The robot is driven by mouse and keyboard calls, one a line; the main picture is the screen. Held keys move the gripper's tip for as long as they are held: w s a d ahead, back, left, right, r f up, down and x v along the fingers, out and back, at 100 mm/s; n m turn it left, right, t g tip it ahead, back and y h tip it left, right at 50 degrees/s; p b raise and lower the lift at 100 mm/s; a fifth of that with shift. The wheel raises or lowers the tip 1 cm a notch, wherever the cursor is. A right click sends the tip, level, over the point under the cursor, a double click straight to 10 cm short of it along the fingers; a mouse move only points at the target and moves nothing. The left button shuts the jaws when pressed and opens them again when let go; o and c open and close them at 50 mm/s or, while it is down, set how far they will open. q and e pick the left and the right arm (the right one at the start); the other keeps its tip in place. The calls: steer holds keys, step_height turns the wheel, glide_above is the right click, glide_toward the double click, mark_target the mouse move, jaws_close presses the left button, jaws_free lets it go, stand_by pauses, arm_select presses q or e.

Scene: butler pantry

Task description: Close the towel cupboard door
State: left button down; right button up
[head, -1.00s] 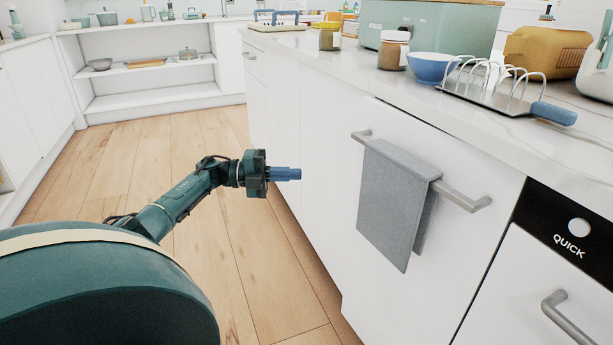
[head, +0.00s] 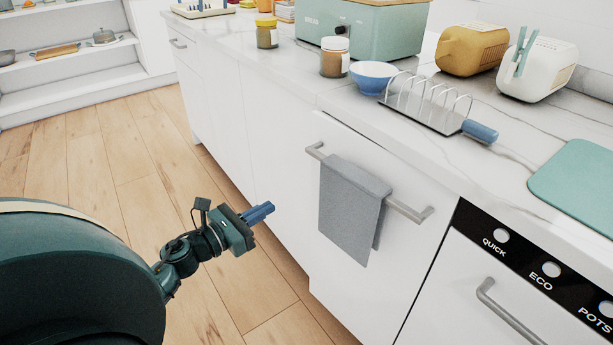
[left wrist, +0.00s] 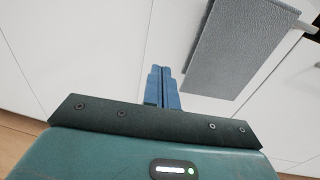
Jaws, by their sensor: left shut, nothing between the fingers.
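The white towel cupboard door (head: 290,215) is in the middle of the head view, left of the dishwasher. Its left edge seems to stand slightly proud of the neighbouring panel; how far it is open is hard to tell. A grey towel (head: 350,208) hangs over its metal bar handle (head: 408,211). My left gripper (head: 261,213) is shut and empty, its blue fingers pointing at the cupboard fronts, left of the towel and apart from it. In the left wrist view the shut fingers (left wrist: 163,85) show before white panels, with the towel (left wrist: 235,45) at upper right. My right gripper is out of view.
The dishwasher front (head: 510,290) with its bar handle (head: 505,315) is to the right. The marble counter (head: 500,175) above holds a toast rack (head: 430,105), a blue bowl (head: 373,77), jars and toasters. The wooden floor (head: 110,190) at left is clear.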

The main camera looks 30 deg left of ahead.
arm_select(q)
steer(key=x, duration=1.3)
steer(key=shift+w+d, duration=0.15)
steer(key=shift+w, duration=0.15)
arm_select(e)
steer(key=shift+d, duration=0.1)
arm_select(q)
steer(key=shift+f, duration=0.1)
